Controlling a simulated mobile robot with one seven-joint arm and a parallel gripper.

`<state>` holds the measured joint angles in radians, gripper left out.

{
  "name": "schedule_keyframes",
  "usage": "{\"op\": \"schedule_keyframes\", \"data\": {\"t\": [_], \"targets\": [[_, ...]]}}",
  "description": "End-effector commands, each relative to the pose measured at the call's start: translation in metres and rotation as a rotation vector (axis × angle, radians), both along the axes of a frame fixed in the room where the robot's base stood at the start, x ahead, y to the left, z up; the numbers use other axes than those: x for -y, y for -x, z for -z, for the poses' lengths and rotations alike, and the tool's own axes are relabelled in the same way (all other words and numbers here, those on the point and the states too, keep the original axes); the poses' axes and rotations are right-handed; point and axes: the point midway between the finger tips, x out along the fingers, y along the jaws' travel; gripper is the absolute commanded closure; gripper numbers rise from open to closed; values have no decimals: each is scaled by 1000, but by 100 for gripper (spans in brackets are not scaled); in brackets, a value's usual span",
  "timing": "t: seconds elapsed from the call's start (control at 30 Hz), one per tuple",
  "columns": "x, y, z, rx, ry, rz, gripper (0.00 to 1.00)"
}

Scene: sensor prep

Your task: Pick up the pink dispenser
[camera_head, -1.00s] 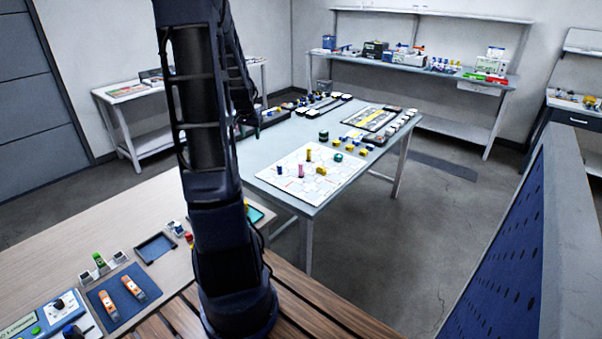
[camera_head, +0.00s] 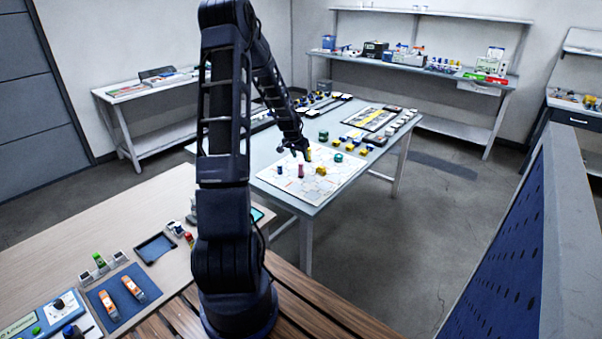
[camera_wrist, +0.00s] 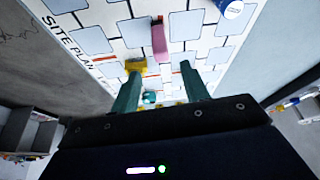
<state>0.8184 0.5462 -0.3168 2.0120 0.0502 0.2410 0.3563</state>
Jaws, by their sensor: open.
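The pink dispenser (camera_head: 301,171) stands on the white site-plan board (camera_head: 279,184) on the middle table. My gripper (camera_head: 293,152) is above the board, a little above and left of the pink dispenser in the head view. In the wrist view the pink dispenser (camera_wrist: 159,42) shows just beyond my fingertips, roughly centred between them. My gripper (camera_wrist: 160,67) is open and empty, its two teal fingers apart. The exact height gap between the fingers and the dispenser is hard to judge.
A blue cylinder (camera_head: 280,170) stands left of the dispenser; it also shows in the wrist view (camera_wrist: 231,9). A yellow piece (camera_wrist: 136,66) lies by one fingertip. The board's front part is clear.

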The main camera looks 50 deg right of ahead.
Motion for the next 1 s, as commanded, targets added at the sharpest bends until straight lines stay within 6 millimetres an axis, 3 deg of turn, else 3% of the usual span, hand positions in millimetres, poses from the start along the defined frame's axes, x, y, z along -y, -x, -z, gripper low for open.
{"op": "schedule_keyframes", "data": {"t": [0.1,0.43,0.7,1.0], "targets": [[6,0,17,-2,-3,1,55],[12,-2,37,-2,-2,-1,55],[21,-6,70,-2,-2,-1,55],[24,-6,76,0,0,0,55]]}}
